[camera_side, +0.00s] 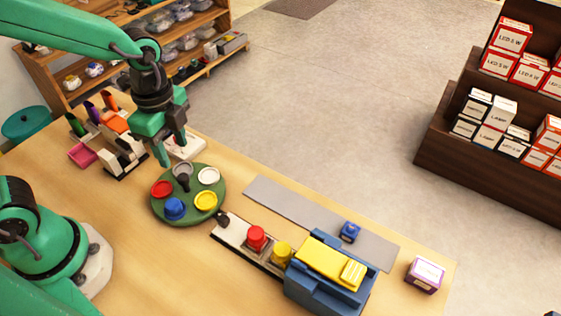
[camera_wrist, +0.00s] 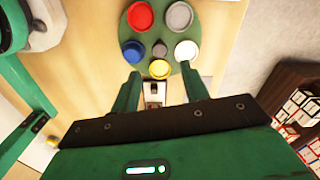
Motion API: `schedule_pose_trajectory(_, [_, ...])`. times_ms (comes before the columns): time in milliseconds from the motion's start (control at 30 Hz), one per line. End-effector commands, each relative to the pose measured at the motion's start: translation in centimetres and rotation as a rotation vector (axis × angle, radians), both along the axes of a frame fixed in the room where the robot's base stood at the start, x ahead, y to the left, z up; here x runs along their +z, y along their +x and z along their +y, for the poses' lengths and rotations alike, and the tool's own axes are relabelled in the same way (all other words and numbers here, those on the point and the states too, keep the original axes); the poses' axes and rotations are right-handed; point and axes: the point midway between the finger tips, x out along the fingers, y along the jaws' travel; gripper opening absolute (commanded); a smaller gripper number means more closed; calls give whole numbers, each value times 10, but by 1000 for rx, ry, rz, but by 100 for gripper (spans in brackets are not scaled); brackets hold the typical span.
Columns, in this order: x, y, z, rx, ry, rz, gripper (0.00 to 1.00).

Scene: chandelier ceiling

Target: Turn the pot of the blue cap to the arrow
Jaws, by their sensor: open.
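A round green turntable (camera_side: 180,220) stands on the table with several coloured pots around a dark grey centre knob (camera_side: 183,182). The yellow pot (camera_side: 205,200) is beside a white-topped plate with a dark piece (camera_side: 223,217); I cannot tell whether that piece is the arrow. My gripper (camera_side: 172,150) is open and empty, above the far side of the turntable; its two fingers also show in the wrist view (camera_wrist: 161,78).
A red cap (camera_side: 256,236) and a yellow cap (camera_side: 281,252) stand right of the turntable, before a blue and yellow machine (camera_side: 330,270). A small blue item (camera_side: 350,232) lies on a grey strip (camera_side: 290,205). A holder with coloured pieces (camera_side: 110,130) stands behind.

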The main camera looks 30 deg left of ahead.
Motion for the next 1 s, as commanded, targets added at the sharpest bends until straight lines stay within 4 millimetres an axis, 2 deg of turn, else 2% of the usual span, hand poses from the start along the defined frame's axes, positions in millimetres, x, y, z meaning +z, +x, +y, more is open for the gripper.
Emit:
schedule_pose_trajectory(267, [-6, 0, 0, 2, 1, 1, 45])
schedule_pose_trajectory(800, [-62, 0, 0, 4, 1, 2, 45])
schedule_pose_trajectory(1000, [-75, 0, 0, 4, 1, 1, 45])
